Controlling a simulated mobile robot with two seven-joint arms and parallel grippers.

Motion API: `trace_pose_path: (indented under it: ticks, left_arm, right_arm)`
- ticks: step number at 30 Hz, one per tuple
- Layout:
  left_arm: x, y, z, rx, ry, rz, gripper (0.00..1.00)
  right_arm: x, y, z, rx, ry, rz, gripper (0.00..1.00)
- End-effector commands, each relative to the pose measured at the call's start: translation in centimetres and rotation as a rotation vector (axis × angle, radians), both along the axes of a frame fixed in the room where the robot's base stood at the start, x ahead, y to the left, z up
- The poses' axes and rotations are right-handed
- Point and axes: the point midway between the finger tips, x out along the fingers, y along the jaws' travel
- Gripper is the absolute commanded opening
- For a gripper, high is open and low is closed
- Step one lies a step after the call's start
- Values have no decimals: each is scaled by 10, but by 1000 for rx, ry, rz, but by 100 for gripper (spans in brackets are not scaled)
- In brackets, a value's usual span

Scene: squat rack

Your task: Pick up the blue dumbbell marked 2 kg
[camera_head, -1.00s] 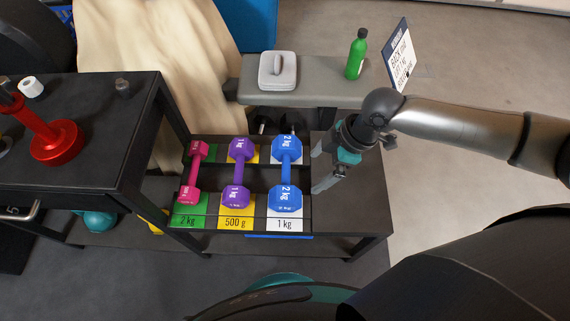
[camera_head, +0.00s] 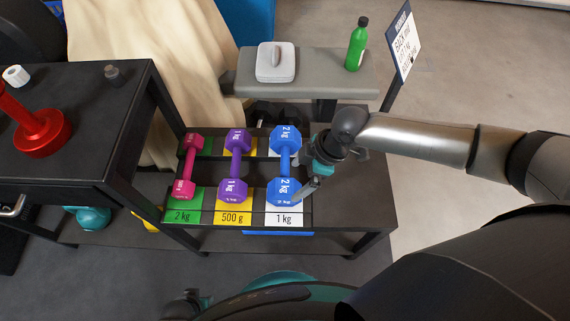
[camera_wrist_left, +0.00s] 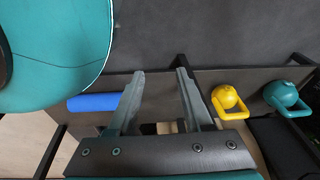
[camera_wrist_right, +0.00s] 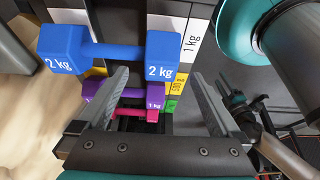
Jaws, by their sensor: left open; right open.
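The blue dumbbell marked 2 kg (camera_head: 285,162) lies on the rack above the white 1 kg label, the rightmost of three dumbbells. In the right wrist view the dumbbell (camera_wrist_right: 112,52) spans the upper left, both heads reading 2 kg. My right gripper (camera_head: 307,178) is open beside the dumbbell's right side, one finger close to its near head. In the right wrist view the fingertips (camera_wrist_right: 160,74) stand apart with the nearer head between them in the picture; I cannot tell whether they touch it. My left gripper (camera_wrist_left: 160,72) is open and empty in the left wrist view.
A purple dumbbell (camera_head: 235,165) and a pink one (camera_head: 187,168) lie to the left. A grey bench (camera_head: 330,88) with a green bottle (camera_head: 356,46) stands behind. A black table (camera_head: 95,150) stands at left. Yellow (camera_wrist_left: 228,100) and teal (camera_wrist_left: 284,95) kettlebells show below.

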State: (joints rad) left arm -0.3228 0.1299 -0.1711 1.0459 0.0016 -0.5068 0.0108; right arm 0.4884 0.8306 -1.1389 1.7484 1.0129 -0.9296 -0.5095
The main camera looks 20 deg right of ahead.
Motion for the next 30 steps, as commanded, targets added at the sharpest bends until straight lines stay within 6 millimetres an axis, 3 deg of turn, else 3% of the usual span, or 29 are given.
trace_pose_path:
  ticks: [18,30]
  left_arm:
    - [33,-27,31,-27,-6,3,50]
    - [36,-29,37,-29,-5,4,50]
  right_arm:
    - [3,20,-41,-1,0,0,100]
    - [4,22,-44,-1,0,0,100]
